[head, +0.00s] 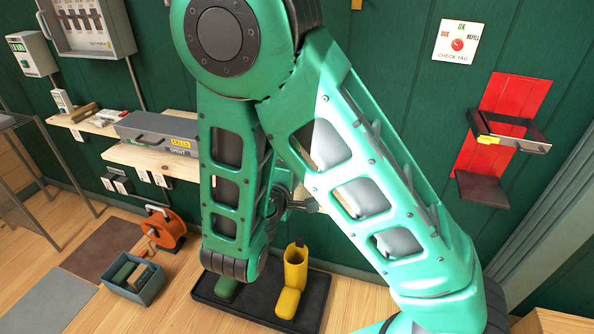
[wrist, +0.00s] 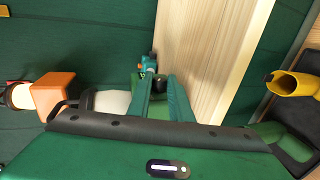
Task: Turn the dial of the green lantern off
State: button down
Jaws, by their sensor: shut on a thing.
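My gripper (wrist: 161,83) is shut on the dial, one finger on each side. How far the dial is turned cannot be told. In the head view my arm hides the lantern and most of the shelf around it.
An orange lantern-like object (wrist: 52,95) stands beside the green one. A small teal object (wrist: 148,63) is just beyond the dial. A grey toolbox (head: 155,130) sits on the shelf left of my arm.

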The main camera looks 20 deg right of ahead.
jog(key=shift+d+f, duration=0.1)
dwell(0.5)
jog(key=c, duration=1.6)
grip_release()
jog(key=shift+s+a, duration=0.25)
jog(key=shift+a, duration=0.05)
jog(key=v, duration=1)
